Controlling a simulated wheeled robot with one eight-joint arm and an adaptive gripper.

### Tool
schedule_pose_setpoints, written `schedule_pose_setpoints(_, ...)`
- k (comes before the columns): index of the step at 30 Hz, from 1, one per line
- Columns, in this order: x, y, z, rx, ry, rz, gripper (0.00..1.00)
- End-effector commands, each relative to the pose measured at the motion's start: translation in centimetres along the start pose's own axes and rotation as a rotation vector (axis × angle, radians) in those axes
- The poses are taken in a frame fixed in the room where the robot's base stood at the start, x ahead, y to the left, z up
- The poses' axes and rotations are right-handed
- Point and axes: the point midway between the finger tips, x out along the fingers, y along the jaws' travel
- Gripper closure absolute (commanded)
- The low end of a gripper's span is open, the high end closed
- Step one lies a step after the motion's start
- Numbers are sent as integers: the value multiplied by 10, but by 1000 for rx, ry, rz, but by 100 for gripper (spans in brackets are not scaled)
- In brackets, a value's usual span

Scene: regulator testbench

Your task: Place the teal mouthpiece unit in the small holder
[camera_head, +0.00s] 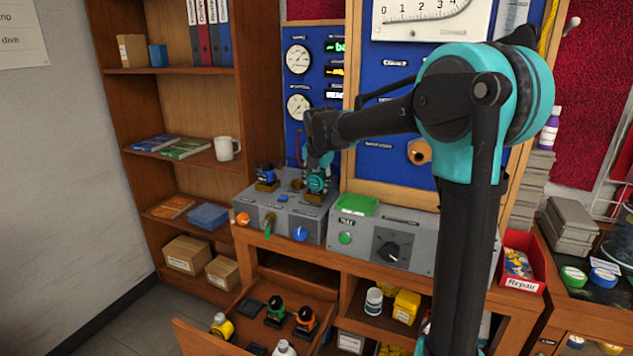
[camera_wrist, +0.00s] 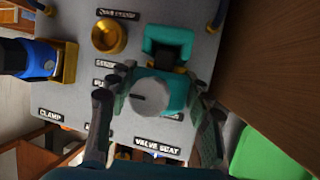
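The teal mouthpiece unit (camera_head: 317,183) is at the right part of the grey test box top, just above or at a small brass-coloured holder (camera_head: 315,197). I cannot tell whether it is seated. In the wrist view the unit (camera_wrist: 176,92) shows a round grey face and a teal loop-shaped end. My gripper (camera_head: 319,166) is over it, and its fingers (camera_wrist: 160,108) close in on both sides of the unit. The holder beneath is mostly hidden by the unit in the wrist view.
A blue-and-black unit (camera_head: 265,173) stands in a brass holder to the left; it also shows in the wrist view (camera_wrist: 38,62). A brass fitting (camera_wrist: 109,36) rises from the box. A green pad (camera_head: 357,205) lies to the right. An open drawer (camera_head: 265,306) below holds several units.

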Motion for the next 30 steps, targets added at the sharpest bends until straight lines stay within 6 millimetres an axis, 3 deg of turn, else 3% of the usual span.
schedule_pose_setpoints(1, 0, 0, 0, 0, 0, 0, 42)
schedule_pose_setpoints(4, 0, 0, 0, 0, 0, 0, 30)
schedule_pose_setpoints(16, -6, 1, 1, 0, 0, 0, 30)
schedule_pose_setpoints(20, -24, 0, 1, -1, 0, 0, 30)
schedule_pose_setpoints(30, -92, 1, 0, 0, 0, 1, 30)
